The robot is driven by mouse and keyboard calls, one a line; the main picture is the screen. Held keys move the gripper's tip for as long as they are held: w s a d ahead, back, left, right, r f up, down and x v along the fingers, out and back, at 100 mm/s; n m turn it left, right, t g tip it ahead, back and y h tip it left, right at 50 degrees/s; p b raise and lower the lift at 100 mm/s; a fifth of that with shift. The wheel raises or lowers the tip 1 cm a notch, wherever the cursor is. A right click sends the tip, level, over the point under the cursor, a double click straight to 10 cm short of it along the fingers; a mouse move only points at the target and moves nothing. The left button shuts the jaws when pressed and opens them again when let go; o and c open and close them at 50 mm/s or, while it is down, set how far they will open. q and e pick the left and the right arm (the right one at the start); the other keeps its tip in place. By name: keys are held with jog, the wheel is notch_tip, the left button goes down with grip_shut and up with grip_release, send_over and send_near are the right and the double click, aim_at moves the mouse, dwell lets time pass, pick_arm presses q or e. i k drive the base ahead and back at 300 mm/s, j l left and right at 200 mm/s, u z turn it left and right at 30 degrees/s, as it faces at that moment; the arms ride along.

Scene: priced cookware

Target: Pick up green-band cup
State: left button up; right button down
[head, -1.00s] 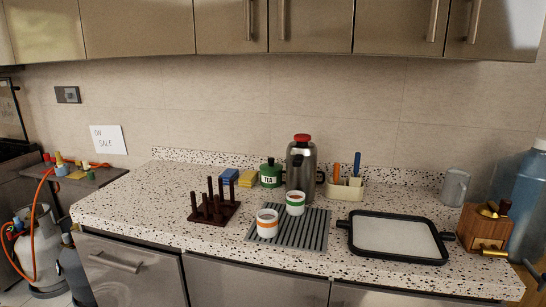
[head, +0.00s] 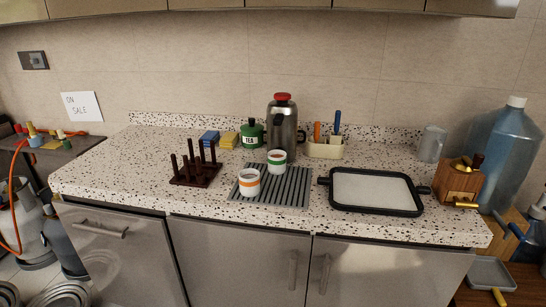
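The green-band cup (head: 277,160) is white with a green stripe and stands upright on the grey ribbed mat (head: 290,190), near its back edge. An orange-band cup (head: 249,183) stands on the same mat, in front and to the left of it. Neither of my grippers shows in the head view.
A steel flask (head: 283,122) with a red lid stands just behind the green-band cup. A dark peg rack (head: 196,176) is left of the mat, and a black-rimmed tray (head: 373,190) is right. A green tea canister (head: 252,134) and utensil holder (head: 325,150) stand behind.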

aim_at(278, 159)
jog(key=i+l+u, duration=0.15)
jog(key=u, duration=0.25)
jog(key=i+l+u, duration=0.15)
jog(key=l+u, duration=0.2)
jog(key=i+l+u, duration=0.1)
jog(key=l+u, duration=0.3)
jog(key=j, duration=0.1)
